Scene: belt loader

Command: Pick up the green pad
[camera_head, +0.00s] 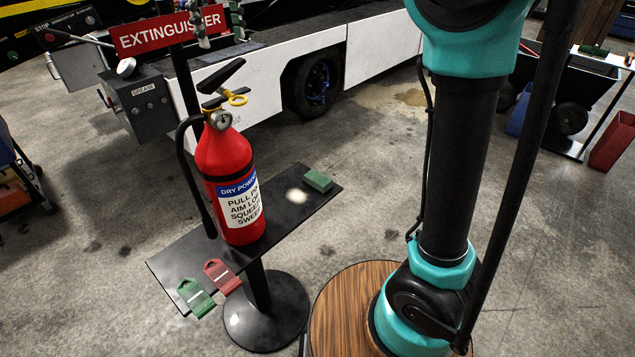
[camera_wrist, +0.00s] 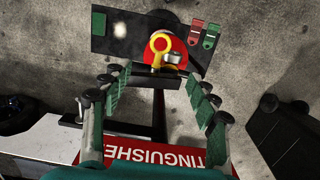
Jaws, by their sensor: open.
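The green pad (camera_head: 318,180) is a small green block lying flat at the far right end of a black shelf (camera_head: 285,210). In the wrist view the pad (camera_wrist: 99,22) is at the upper left, at the shelf's end, clear of the fingers. My gripper (camera_wrist: 151,76) is open and empty, its two green-lined fingers spread over the extinguisher's top. Its fingers also show at the top of the head view (camera_head: 220,38), by the red sign. The gripper is above the shelf and apart from the pad.
A red extinguisher (camera_head: 225,165) stands on the shelf between the pad and the red (camera_head: 221,275) and green (camera_head: 196,297) tags. A red sign (camera_head: 168,32) on a post rises behind it. The white vehicle (camera_head: 260,85) is at the back. The shelf around the pad is clear.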

